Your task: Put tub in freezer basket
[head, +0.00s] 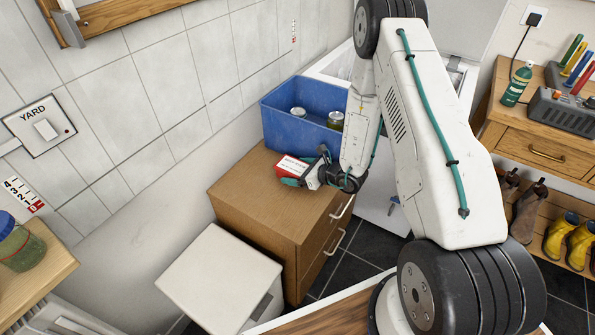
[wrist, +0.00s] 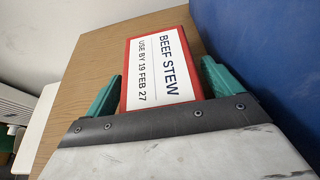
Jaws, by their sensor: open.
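The tub (wrist: 160,62) is red with a white lid label reading "BEEF STEW, USE BY 19 FEB 27". It sits on top of the wooden drawer cabinet and also shows in the head view (head: 291,166). My gripper (head: 297,174) is open at the tub. In the wrist view its teal fingers (wrist: 160,85) stand on either side of the tub, with a visible gap on the right; contact on the left is unclear. The white chest freezer (head: 330,66) is at the back, with its lid up. My arm hides most of its inside, and I cannot make out the basket clearly.
A blue crate (head: 285,119) with jars stands right behind the tub, and its wall is close in the wrist view (wrist: 265,60). The wooden cabinet top (head: 250,190) is otherwise clear. A white box (head: 215,285) stands in front. A workbench (head: 500,105) is at right.

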